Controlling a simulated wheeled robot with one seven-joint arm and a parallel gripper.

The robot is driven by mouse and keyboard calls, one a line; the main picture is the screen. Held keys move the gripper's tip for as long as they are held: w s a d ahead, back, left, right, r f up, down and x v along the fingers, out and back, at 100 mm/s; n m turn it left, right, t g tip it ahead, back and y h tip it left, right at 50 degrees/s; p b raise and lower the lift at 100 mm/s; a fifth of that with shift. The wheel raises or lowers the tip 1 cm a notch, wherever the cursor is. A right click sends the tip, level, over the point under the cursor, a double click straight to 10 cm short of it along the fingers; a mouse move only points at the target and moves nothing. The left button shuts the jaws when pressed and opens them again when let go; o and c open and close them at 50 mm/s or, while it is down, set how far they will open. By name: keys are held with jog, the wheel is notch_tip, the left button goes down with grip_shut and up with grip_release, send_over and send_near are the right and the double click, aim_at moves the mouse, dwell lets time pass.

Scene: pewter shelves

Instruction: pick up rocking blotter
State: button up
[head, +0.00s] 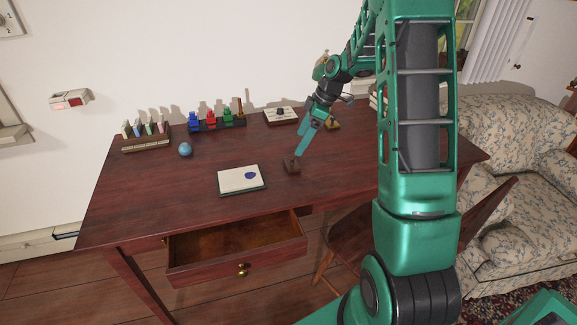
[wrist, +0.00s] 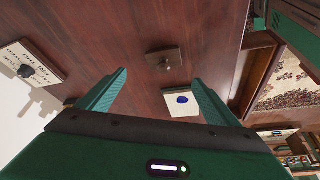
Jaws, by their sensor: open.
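The rocking blotter appears to be the small brown wooden block with a knob on top (head: 292,166), standing on the dark red desk (head: 150,195) right of the white pad. In the wrist view the blotter (wrist: 165,62) lies beyond the fingertips, roughly centred between them. My gripper (head: 301,150) is open and points down over the desk, just above or behind the blotter in the head view. In the wrist view my gripper's two green fingers (wrist: 160,80) are spread apart with nothing between them. I cannot tell the exact gap to the blotter.
A white pad with a blue spot (head: 241,179) lies left of the blotter. A blue ball (head: 185,149), a rack of coloured bottles (head: 215,121) and a white block with a dark knob (head: 281,116) stand farther back. A drawer (head: 238,264) hangs open in front.

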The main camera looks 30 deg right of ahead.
aim_at(294, 155)
jog(key=x, duration=0.4)
jog(key=shift+a+f, duration=0.1)
jog(key=shift+f, duration=0.15)
jog(key=shift+s+x, duration=0.15)
jog(key=shift+x, duration=1.2)
jog(key=shift+s+x, duration=0.15)
jog(key=shift+x, duration=1.2)
jog(key=c, duration=1.1)
